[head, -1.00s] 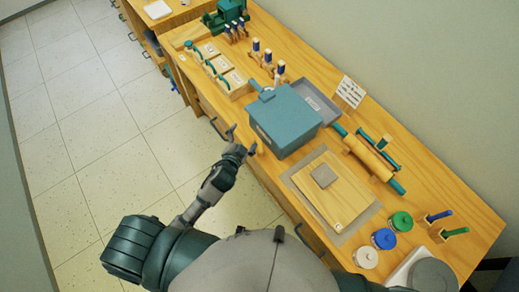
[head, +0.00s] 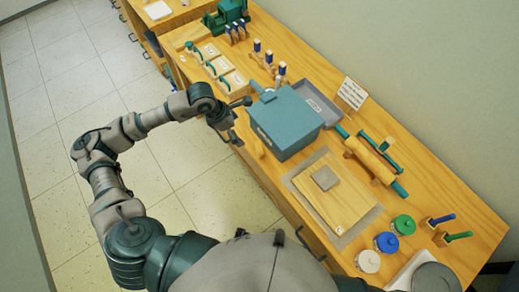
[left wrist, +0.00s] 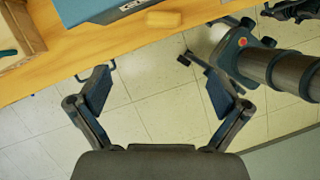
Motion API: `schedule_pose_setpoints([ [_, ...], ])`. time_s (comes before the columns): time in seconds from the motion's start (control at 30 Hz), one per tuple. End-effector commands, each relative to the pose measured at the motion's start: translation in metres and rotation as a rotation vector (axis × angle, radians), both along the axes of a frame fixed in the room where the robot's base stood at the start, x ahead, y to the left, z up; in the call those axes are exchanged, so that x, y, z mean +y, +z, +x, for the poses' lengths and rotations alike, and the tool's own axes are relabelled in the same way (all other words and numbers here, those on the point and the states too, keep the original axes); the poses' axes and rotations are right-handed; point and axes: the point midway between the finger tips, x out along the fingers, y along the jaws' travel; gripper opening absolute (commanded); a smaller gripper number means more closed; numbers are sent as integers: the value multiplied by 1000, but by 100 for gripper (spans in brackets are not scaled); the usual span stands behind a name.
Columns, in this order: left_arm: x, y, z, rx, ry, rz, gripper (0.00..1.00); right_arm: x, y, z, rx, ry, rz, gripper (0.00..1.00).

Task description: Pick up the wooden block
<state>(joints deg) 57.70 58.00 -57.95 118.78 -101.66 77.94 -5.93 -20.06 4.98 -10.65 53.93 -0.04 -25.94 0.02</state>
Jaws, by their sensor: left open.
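The wooden block (head: 259,148) is a small yellow-tan piece at the front edge of the workbench, beside the blue-grey box (head: 284,121). In the left wrist view the block (left wrist: 164,19) lies near the table edge at the top, just in front of the box. My left gripper (head: 240,119) is open and empty at the front edge of the bench, a little further along it than the block. In the left wrist view my left gripper (left wrist: 158,92) has its fingers spread, with floor between them, apart from the block.
The workbench also holds a grey tray (head: 318,102), a rolling pin (head: 370,160), a wooden board (head: 332,200), several paint jars (head: 386,241) and wooden tool holders (head: 234,82). Open tiled floor lies left of the bench.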

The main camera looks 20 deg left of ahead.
Motion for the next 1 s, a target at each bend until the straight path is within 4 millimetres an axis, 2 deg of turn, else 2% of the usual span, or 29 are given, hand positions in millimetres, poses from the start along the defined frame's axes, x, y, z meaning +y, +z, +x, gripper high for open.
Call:
schedule_pose_setpoints([
  [0.43, -33, -88, 16, 4, -2, 2, 100, -3, -3, -10, 5, 2, -1, 0],
  [0.83, -50, -128, 24, 4, -2, 0, 100, -3, -1, -11, -4, 2, 0, 0],
  [1.0, -58, -151, 29, 3, -2, 0, 100, -6, -7, -26, 14, 2, -4, 0],
])
